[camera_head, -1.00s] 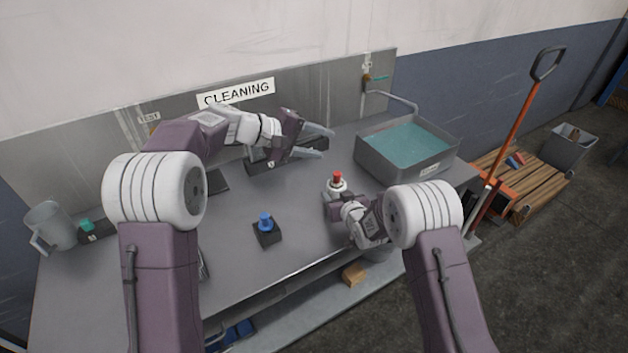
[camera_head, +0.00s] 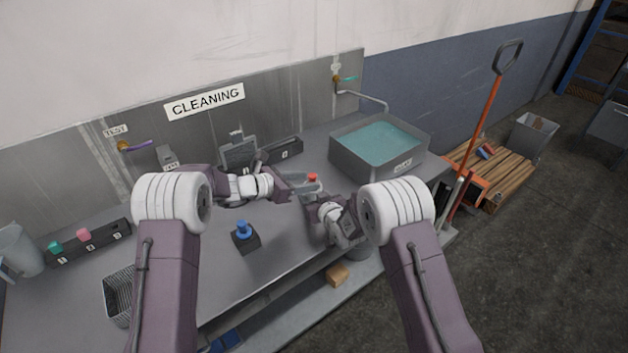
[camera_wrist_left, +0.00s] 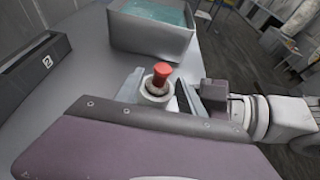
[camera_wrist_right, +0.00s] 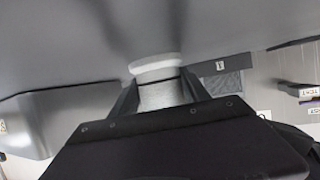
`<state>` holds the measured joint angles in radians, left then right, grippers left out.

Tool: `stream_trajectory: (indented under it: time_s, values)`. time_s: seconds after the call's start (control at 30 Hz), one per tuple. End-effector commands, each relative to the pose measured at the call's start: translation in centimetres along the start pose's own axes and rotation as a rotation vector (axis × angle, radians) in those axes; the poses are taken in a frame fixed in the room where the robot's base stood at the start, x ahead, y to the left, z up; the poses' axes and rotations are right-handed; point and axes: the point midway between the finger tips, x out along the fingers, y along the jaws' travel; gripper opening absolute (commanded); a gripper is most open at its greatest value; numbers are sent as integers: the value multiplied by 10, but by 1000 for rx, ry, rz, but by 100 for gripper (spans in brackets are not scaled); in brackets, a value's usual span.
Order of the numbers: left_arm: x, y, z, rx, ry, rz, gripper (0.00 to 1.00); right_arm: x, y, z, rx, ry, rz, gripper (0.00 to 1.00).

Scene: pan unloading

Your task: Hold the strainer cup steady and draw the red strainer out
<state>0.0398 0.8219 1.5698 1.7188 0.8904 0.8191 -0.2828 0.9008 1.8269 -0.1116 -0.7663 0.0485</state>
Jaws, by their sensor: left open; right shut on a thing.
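The red strainer (camera_head: 312,177) sits upright in the pale strainer cup, its red knob showing above the rim. In the left wrist view the red knob (camera_wrist_left: 162,73) stands over the cup's white rim (camera_wrist_left: 157,88). My right gripper (camera_head: 318,203) is shut on the strainer cup (camera_wrist_right: 160,85). My left gripper (camera_head: 305,184) is open, its fingers on either side of the red strainer; I cannot tell whether they touch it. The cup's lower part is hidden by my right gripper.
A basin of water (camera_head: 428,150) stands at the back right. A blue-knobbed piece on a black block (camera_head: 244,238) is in front of my left arm. A wire basket (camera_head: 118,295) and a rack with coloured pieces (camera_head: 90,246) are at left. Numbered black holders (camera_head: 285,150) line the back.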

Motion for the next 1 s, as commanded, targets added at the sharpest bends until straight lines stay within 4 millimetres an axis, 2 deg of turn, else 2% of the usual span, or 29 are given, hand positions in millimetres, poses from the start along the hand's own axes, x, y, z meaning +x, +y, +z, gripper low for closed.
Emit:
stream_trajectory:
  time_s: [0.1, 0.3, 0.63, 0.67, 0.8, 0.83, 0.97, 1.0]
  values:
    - [27, -1, -1, 2, 1, -3, 46, 0, 0, 0, 0, 1, 0, 7]
    - [54, 0, 0, 1, 1, 0, 46, 0, 0, 0, 0, 0, 0, 7]
    - [60, 0, 0, 1, 0, 1, 46, 0, 0, 0, 0, 0, 0, 7]
    - [60, 0, 0, 1, 0, 1, 43, 0, 0, 0, 0, 0, 0, 7]
    - [60, 0, 0, 1, 1, 1, 4, 0, 0, 0, 0, 0, 0, 7]
    - [60, 0, 0, 1, 1, 1, 0, 0, 0, 0, 0, 0, 0, 7]
    - [60, 0, -1, 0, 3, 1, 0, 0, 0, 0, 0, 0, 0, 7]
    - [60, 0, -1, 0, 3, 1, 10, 0, 0, 0, 0, 1, 0, 7]
